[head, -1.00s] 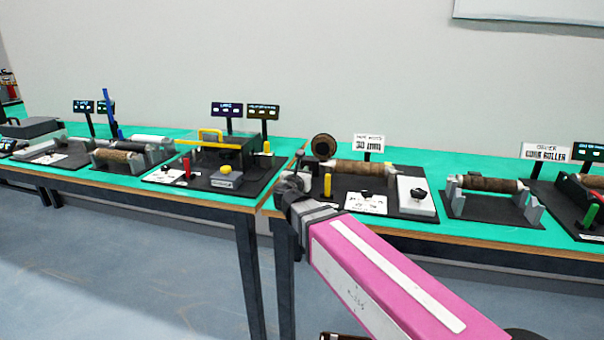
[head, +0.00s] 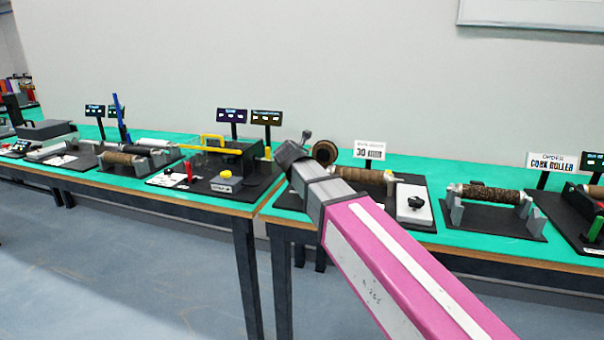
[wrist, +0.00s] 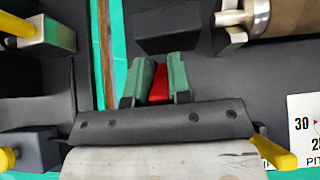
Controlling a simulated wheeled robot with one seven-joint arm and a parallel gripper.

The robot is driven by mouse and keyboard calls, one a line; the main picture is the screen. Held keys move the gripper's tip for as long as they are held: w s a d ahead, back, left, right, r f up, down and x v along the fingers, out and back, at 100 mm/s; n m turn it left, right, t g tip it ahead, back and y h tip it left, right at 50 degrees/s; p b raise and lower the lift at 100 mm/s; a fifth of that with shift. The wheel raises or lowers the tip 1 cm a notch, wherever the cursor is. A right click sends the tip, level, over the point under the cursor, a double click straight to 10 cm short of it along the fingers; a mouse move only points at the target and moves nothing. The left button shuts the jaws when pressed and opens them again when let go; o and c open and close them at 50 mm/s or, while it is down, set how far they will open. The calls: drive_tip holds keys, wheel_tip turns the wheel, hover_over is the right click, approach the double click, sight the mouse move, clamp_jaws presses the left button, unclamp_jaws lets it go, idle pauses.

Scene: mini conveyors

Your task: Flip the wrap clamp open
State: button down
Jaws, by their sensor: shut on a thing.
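In the wrist view my gripper (wrist: 159,80) has its two green fingers closed on a small red piece (wrist: 160,82), which I take to be the wrap clamp's lever. The red piece shows only between the fingers. The rest of the clamp is hidden or cannot be told apart. A black block (wrist: 167,27) stands just beyond the fingertips. In the head view my arm's dark end is over the left part of the station with the 30 mm sign (head: 369,151); the fingers and the red piece are not visible there.
A yellow handle (wrist: 279,151) is close to the right of my gripper. A brown roller (wrist: 293,17) lies at upper right. In the head view, another station with a yellow bar (head: 212,149) stands to the left, and a cork roller (head: 488,197) to the right.

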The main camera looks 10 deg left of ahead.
drive_tip(key=shift+w+r+g, duration=0.15)
drive_tip(key=shift+w+g, duration=0.5)
drive_tip(key=shift+g, duration=0.45)
drive_tip(key=c, duration=1)
unclamp_jaws()
drive_tip(key=shift+c, duration=0.2)
drive_tip(key=v, duration=1)
drive_tip(key=shift+s+r, duration=0.2)
drive_tip(key=shift+r, duration=0.15)
